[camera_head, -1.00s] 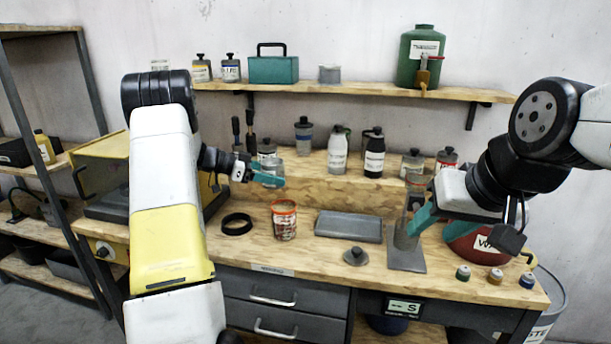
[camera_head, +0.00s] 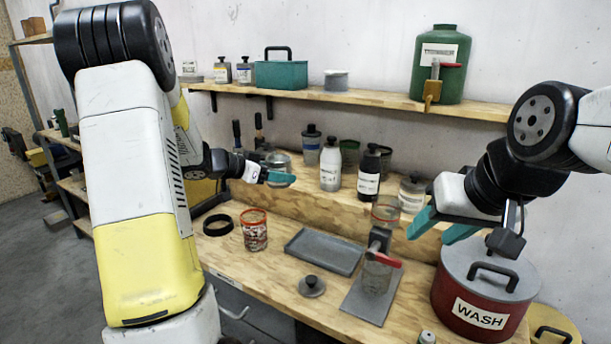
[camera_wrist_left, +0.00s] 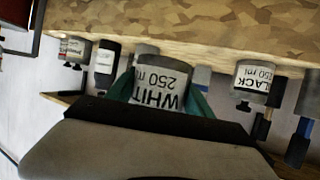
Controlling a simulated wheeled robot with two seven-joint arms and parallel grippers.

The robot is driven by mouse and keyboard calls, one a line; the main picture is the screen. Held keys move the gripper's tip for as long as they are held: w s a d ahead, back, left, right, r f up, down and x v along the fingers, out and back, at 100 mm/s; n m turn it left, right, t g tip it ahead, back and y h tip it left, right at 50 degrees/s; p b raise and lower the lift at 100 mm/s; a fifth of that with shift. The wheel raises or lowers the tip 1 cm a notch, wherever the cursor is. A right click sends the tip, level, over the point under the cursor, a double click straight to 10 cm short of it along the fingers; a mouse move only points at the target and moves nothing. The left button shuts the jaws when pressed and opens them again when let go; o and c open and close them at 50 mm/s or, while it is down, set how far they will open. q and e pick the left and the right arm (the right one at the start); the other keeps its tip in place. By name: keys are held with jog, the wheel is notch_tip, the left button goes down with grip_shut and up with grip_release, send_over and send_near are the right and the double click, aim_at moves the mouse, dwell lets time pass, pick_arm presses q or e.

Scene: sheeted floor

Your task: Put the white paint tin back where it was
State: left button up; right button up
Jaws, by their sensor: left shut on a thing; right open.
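My left gripper (camera_head: 280,179) is shut on the white paint tin, a small grey tin (camera_head: 279,162) with a white label. In the left wrist view the label of the white paint tin (camera_wrist_left: 158,88) reads "WHIT… 250 ml" upside down, between the teal fingers. In the head view the tin is in front of the raised wooden step. My right gripper (camera_head: 442,226) is open and empty, above and left of the red WASH pot (camera_head: 478,285). A tin labelled BLACK (camera_wrist_left: 254,80) shows in the left wrist view, beside the held tin.
Several bottles and tins, such as a black bottle (camera_head: 369,172), stand on the wooden step (camera_head: 320,205). A red-rimmed can (camera_head: 255,232), black ring (camera_head: 218,225), grey tray (camera_head: 325,251) and stand on a grey plate (camera_head: 362,304) are on the bench. The upper shelf (camera_head: 390,97) holds a green drum (camera_head: 440,62).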

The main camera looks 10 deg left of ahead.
pick_arm(q)
jog(key=w+d, duration=0.1)
jog(key=w, duration=0.3)
jog(key=w+f, duration=0.1)
jog(key=w, duration=0.4)
jog(key=w+d, duration=0.1)
jog(key=w, duration=0.4)
jog(key=shift+w+d+f, duration=0.1)
jog(key=shift+d+f, duration=0.05)
jog(key=shift+d, duration=0.15)
jog(key=shift+f, duration=1.75)
jog(key=shift+f, duration=0.1)
jog(key=o, duration=1.8)
jog(key=shift+f, duration=0.1)
